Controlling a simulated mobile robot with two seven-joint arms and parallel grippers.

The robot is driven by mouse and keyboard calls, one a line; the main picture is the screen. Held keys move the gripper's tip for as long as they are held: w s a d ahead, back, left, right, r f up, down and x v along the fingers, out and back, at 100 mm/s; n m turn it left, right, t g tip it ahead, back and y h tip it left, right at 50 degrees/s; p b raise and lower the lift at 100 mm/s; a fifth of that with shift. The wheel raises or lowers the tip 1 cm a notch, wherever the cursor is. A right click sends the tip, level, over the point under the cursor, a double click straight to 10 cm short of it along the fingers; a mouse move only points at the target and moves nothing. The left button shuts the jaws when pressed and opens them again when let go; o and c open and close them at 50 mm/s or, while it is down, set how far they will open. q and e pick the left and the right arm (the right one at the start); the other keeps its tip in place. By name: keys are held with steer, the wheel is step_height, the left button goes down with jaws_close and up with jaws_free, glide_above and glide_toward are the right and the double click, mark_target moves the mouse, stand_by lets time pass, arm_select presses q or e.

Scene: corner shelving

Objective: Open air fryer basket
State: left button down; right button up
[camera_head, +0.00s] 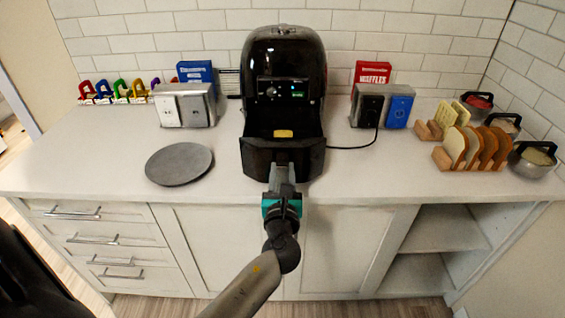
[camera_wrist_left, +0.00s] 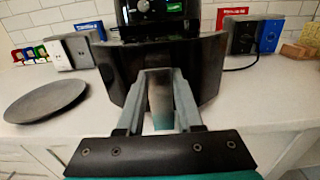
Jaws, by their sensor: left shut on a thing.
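The black air fryer (camera_head: 284,62) stands against the tiled wall at the middle of the counter. Its basket (camera_head: 257,160) is pulled out toward me, with a dark gap showing behind its front. A small yellowish piece (camera_head: 283,133) shows behind the front; I cannot tell what it is. My left gripper (camera_head: 283,173) is shut at the middle of the basket front, on its handle, which the fingers mostly hide. In the left wrist view the two fingers (camera_wrist_left: 160,92) reach to the dark basket front (camera_wrist_left: 121,68). My right gripper is not in view.
A round grey plate (camera_head: 180,164) lies left of the fryer. Bread slices in a rack (camera_head: 470,148) and lidded pots (camera_head: 533,160) are at the right. The counter front beside the basket is clear.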

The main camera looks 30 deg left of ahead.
arm_select(q)
steer(key=shift+v, duration=1.05)
steer(key=c, duration=0.6)
jaws_free()
steer(key=shift+o, duration=0.2)
steer(key=v, duration=1.5)
steer(key=shift+d, duration=0.1)
